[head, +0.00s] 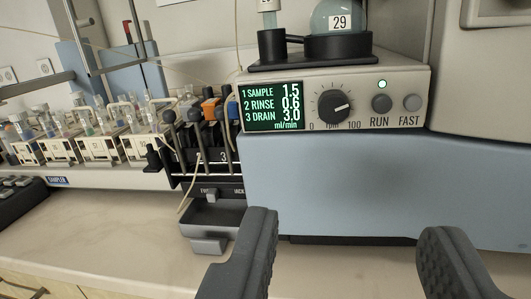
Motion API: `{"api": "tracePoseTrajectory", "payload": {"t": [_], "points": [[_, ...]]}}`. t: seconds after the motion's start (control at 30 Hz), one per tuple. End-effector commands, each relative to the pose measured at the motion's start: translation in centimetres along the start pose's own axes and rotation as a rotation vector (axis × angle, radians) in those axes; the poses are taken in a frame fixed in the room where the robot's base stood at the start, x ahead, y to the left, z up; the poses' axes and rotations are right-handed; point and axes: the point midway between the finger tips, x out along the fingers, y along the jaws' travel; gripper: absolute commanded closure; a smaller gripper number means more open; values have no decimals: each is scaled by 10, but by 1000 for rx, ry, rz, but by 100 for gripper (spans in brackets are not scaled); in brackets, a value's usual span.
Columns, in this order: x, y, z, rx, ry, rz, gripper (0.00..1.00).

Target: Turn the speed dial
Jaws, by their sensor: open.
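The speed dial (333,106) is a round black knob with a white pointer line, on the front of a beige pump unit (415,82). Its scale runs from 0 to 100 rpm. The pointer points right and slightly upward, toward the 100 side. A green display (274,107) left of it reads sample 1.5, rinse 0.6 and drain 3.0 ml/min. My gripper (350,245) is open, with its two dark fingers wide apart at the bottom of the view. It appears below the dial in the picture, and nothing shows between the fingers.
RUN (381,103) and FAST (412,103) buttons sit right of the dial, under a lit green lamp.

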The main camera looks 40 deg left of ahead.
Motion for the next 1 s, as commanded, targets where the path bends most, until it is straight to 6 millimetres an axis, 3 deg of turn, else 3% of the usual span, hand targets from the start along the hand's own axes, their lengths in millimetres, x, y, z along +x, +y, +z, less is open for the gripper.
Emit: {"api": "tracePoseTrajectory", "payload": {"t": [1.0], "points": [[114, 2, 1, -1, -1, 3, 55]]}}
